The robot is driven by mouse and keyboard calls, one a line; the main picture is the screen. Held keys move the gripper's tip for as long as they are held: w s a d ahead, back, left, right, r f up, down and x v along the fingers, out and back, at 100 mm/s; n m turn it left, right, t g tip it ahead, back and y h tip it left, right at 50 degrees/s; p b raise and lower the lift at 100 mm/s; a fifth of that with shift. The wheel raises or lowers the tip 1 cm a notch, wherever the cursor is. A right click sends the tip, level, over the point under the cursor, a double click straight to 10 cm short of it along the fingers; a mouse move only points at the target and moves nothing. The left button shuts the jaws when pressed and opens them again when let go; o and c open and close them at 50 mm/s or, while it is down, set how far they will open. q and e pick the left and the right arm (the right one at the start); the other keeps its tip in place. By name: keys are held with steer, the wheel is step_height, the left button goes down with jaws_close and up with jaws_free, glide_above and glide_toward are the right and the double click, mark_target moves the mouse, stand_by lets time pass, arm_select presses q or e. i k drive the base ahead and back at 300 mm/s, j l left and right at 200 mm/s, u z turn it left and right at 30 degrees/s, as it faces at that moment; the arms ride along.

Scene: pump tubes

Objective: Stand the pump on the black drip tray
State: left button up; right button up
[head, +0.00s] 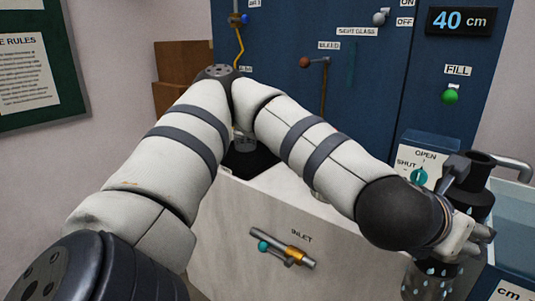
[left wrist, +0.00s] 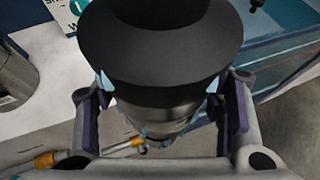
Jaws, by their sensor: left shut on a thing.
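The pump (head: 474,172) has a dark flared top and a metallic lower body with water drops on it. It is at the right of the head view, roughly upright, in front of the tank's left end. My left gripper (head: 468,240) is shut around its body, and the left wrist view shows the pump (left wrist: 165,100) between both fingers. The black drip tray (head: 252,162) lies on the white counter, left of the pump and partly hidden by my left arm. My right gripper is not in view.
A glass tank (head: 517,215) with water stands at the right. A valve box marked OPEN and SHUT (head: 424,160) is beside it. The inlet pipe (head: 283,248) sticks out of the counter's front. A steel canister (left wrist: 14,78) stands on the counter.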

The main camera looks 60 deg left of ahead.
mark_target(249, 165)
steer(key=k+j+u, duration=0.15)
steer(key=j+u, duration=0.2)
steer(key=j, duration=0.85)
steer(key=j+u, duration=0.3)
steer(key=j, duration=0.85)
